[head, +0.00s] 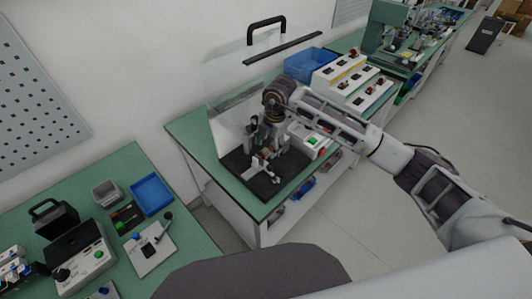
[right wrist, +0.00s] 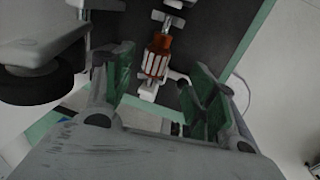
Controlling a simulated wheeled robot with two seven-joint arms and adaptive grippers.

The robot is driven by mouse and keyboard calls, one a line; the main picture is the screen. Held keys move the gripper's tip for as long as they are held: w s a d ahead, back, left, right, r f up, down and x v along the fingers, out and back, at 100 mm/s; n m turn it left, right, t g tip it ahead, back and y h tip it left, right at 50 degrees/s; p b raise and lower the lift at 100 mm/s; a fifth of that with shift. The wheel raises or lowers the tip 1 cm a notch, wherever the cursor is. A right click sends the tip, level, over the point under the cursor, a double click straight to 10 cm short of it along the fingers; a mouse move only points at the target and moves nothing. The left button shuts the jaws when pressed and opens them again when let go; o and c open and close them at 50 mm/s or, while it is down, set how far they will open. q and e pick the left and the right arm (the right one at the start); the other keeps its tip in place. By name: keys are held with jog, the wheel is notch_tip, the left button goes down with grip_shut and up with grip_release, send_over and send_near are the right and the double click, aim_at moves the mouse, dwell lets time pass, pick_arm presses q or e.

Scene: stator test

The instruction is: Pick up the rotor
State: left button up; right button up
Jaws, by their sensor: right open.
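The rotor (right wrist: 157,57), with a copper-orange body, pale bars and a thin shaft, shows in the right wrist view, above the black base plate. In the head view it is a small reddish part (head: 265,155) on the fixture, partly hard to make out. My right gripper (right wrist: 162,82) is open, its two green-padded fingers apart on either side of the space below the rotor in the picture. Nothing is between the pads. In the head view this gripper (head: 260,132) hangs down over the fixture. My left gripper is not in view.
A box with green and red buttons (head: 314,142) stands right of the fixture. A blue bin (head: 306,64) is behind. A second green table (head: 195,241) is at lower left.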

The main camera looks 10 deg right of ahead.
aim_at(267, 149)
jog(key=shift+w+a+f+p, duration=0.1)
jog(key=shift+w+f+p, duration=0.1)
jog(key=shift+f, duration=0.55)
jog(key=shift+w+f+p, duration=0.15)
jog(key=shift+w+f, duration=0.1)
jog(key=shift+f, duration=0.5)
jog(key=shift+w+a+f+p, duration=0.1)
jog(key=shift+w+f+p, duration=0.1)
jog(key=shift+f, duration=0.8)
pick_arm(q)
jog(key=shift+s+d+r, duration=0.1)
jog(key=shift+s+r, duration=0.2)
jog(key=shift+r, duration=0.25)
pick_arm(e)
jog(key=shift+w, duration=0.1)
grip_shut()
jog(key=shift+r, duration=0.2)
